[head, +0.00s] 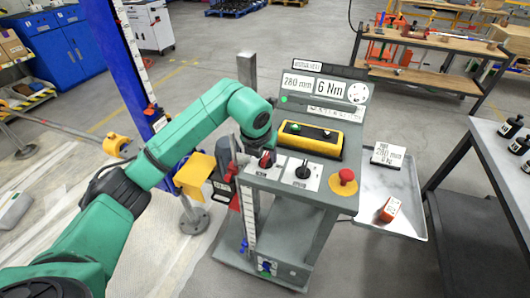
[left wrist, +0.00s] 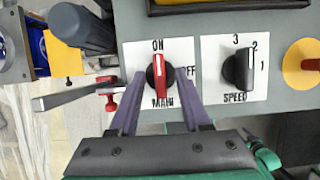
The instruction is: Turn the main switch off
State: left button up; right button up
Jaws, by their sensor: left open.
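The main switch is a red knob on a black base on a white plate marked ON, OFF and MAIN in the left wrist view (left wrist: 158,80). Its bar stands upright with its white mark toward ON; OFF is to its right. In the head view the red knob (head: 266,160) sits at the left of the grey console (head: 312,177). My left gripper (left wrist: 159,76) is open, with one purple-grey finger on each side of the knob. Whether the fingers touch it I cannot tell. In the head view my green left arm reaches over the console's left edge. My right gripper is out of view.
A black speed knob (left wrist: 239,71) is close at the right, and a red mushroom button (head: 346,176) on yellow lies beyond. A yellow-black box (head: 310,139) sits behind the switches. A metal tray (head: 400,222) adjoins at right; a yellow plate (head: 194,176) stands left.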

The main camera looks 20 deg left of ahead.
pick_arm(q)
jog(key=shift+w, duration=0.15)
grip_shut()
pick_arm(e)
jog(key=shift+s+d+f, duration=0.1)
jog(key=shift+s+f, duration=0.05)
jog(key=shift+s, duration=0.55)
